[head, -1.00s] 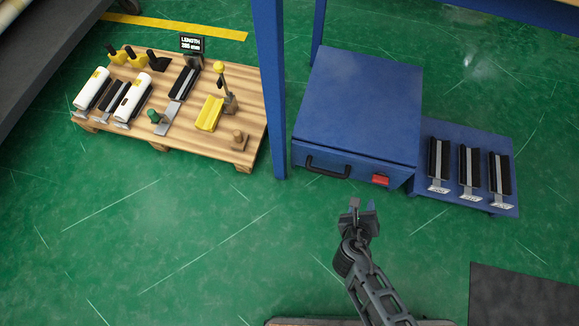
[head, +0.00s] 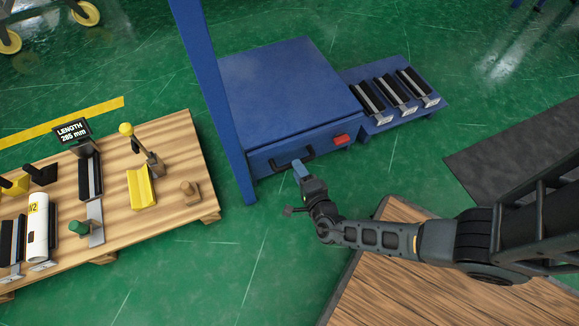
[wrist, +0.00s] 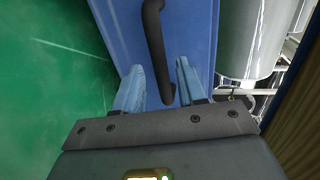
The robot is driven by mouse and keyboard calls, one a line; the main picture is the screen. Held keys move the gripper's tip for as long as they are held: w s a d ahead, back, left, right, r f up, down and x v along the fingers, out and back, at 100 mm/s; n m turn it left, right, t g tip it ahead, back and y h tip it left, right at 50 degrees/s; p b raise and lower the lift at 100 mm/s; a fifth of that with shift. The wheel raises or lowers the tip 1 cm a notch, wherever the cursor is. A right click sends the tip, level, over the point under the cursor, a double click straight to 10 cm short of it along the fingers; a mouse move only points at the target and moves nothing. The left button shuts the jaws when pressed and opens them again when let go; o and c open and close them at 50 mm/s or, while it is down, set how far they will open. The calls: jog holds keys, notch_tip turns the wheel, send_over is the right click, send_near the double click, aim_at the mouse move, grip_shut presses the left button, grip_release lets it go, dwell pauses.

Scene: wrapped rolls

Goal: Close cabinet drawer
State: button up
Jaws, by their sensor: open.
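The blue cabinet (head: 280,90) stands on the green floor. Its drawer front (head: 320,152) carries a black bar handle (head: 296,157). Whether the drawer is slightly ajar or flush cannot be told from here. My gripper (head: 300,172) is at the handle, in front of the drawer face. In the wrist view, my gripper (wrist: 159,84) is open, with its two light-blue fingers apart. The lower end of the handle (wrist: 155,40) lies between the fingers. Whether either finger touches the handle cannot be told.
A red block (head: 341,140) is on the cabinet's front at the right. A blue post (head: 212,95) stands close at the left. A wooden pallet (head: 175,190) with rolls and fixtures lies further left. A low blue stand (head: 400,115) with black-topped holders is right of the cabinet.

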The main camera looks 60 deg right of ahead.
jog(key=shift+b+x, duration=0.7)
jog(key=shift+x, duration=1.25)
jog(key=shift+s+d, duration=0.1)
jog(key=shift+c, duration=0.3)
grip_shut()
